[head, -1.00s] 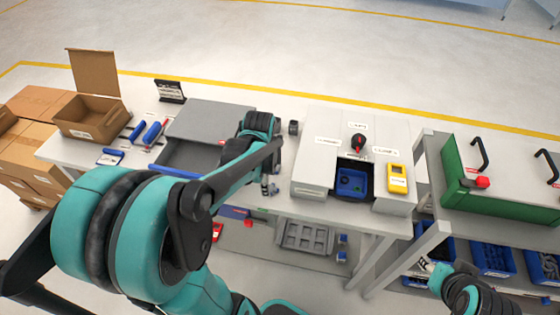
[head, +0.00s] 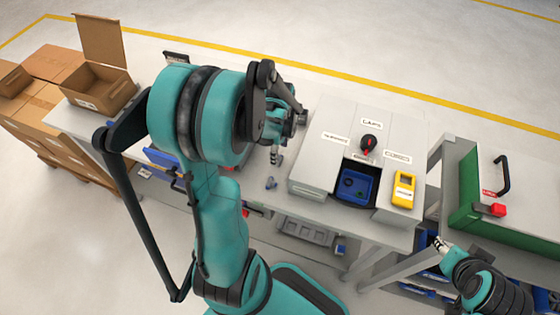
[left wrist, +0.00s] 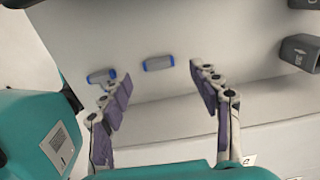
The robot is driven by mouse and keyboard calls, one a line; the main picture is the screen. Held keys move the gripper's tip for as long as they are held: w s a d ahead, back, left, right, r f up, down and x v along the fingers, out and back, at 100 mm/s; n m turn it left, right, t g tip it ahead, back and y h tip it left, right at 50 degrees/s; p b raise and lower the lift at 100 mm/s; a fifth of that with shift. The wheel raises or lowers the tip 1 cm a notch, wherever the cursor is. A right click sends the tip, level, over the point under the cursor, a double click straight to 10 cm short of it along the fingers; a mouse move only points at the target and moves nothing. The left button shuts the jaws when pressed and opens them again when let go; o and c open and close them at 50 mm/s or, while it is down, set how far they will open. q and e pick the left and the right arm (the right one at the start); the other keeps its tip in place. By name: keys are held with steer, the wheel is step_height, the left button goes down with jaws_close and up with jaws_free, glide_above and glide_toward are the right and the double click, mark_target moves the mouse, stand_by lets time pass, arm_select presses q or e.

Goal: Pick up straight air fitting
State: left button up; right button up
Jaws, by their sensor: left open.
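Two small grey cylinders with blue ends, which look like straight air fittings, lie on the pale table in the left wrist view: one in the middle (left wrist: 158,63) and one at left (left wrist: 102,76). A small blue-grey piece (head: 270,183), likely one of them, lies on the table in the head view. My left gripper (head: 276,156) points down close to it. In the left wrist view its fingers (left wrist: 155,78) are spread and empty; the middle fitting shows between them, the other beside the left fingertip. My right gripper (head: 441,244) is small at lower right, its jaws unclear.
A grey box unit stands right of my left gripper, with a blue bin (head: 357,187), a red-black knob (head: 368,143) and a yellow device (head: 403,189). A green-sided case (head: 468,195) is farther right. Cardboard boxes (head: 98,88) stand at left. Dark grey blocks (left wrist: 300,52) show at right in the left wrist view.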

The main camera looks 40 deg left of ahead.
arm_select(q)
step_height(320, 180, down, 4)
steer(key=shift+s+r+b, duration=0.1)
steer(key=shift+r+b, duration=0.15)
steer(key=shift+b, duration=0.25)
steer(key=c, duration=0.9)
steer(key=shift+o, duration=0.2)
steer(key=shift+r, duration=0.1)
